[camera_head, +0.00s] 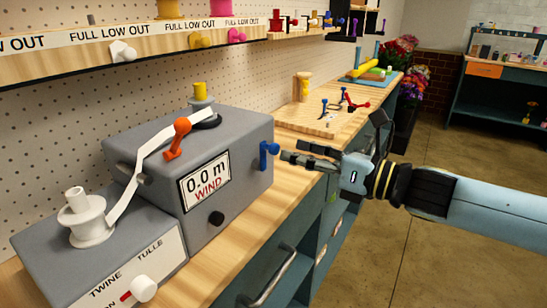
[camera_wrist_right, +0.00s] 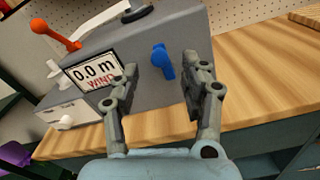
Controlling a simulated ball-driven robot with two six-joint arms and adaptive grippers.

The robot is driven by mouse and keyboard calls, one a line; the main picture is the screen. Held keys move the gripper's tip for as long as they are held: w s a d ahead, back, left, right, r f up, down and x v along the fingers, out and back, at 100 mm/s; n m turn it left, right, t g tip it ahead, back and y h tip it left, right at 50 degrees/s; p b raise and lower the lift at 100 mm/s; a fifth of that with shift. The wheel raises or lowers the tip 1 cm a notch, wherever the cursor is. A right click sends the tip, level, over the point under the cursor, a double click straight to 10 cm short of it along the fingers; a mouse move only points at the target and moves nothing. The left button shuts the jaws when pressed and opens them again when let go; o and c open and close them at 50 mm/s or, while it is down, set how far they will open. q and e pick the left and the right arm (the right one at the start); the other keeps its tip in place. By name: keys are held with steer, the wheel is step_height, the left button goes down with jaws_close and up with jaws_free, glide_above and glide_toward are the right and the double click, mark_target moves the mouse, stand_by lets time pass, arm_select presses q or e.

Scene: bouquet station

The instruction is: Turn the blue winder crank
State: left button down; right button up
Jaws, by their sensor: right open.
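The blue winder crank (camera_head: 268,154) sticks out from the right end face of the grey winder box (camera_head: 245,135). The right wrist view shows the crank (camera_wrist_right: 162,62) between the two fingertips in the picture, with a gap on each side. My right gripper (camera_head: 291,154) is open and empty, just to the right of the crank, its fingers pointing at the box. I see no clear contact. The box's display (camera_head: 206,181) reads 0.0 m, with WIND in red below. My left gripper is not in view.
An orange lever (camera_head: 177,138) stands on the box front. A lower grey unit with a white spool (camera_head: 84,217) sits at the left. A wooden board (camera_head: 318,122) with small tools lies farther back on the bench. Open floor (camera_head: 440,260) lies to the right.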

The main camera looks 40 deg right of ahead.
mark_target(279, 149)
steer(key=shift+w+a+r+p, duration=0.1)
steer(key=shift+w+r+p, duration=0.1)
steer(key=shift+w+p, duration=0.25)
steer(key=shift+w+a+r, duration=0.1)
steer(key=shift+w+a, duration=0.05)
steer(key=shift+w, duration=0.1)
steer(key=shift+w+a+p, duration=0.3)
steer(key=shift+w+p, duration=0.25)
steer(key=shift+w, duration=0.1)
steer(key=shift+p+x, duration=0.7)
steer(key=shift+x, duration=0.2)
steer(key=shift+w+a+f, duration=0.15)
steer(key=shift+w+f, duration=0.1)
steer(key=shift+w, duration=0.1)
jaws_close()
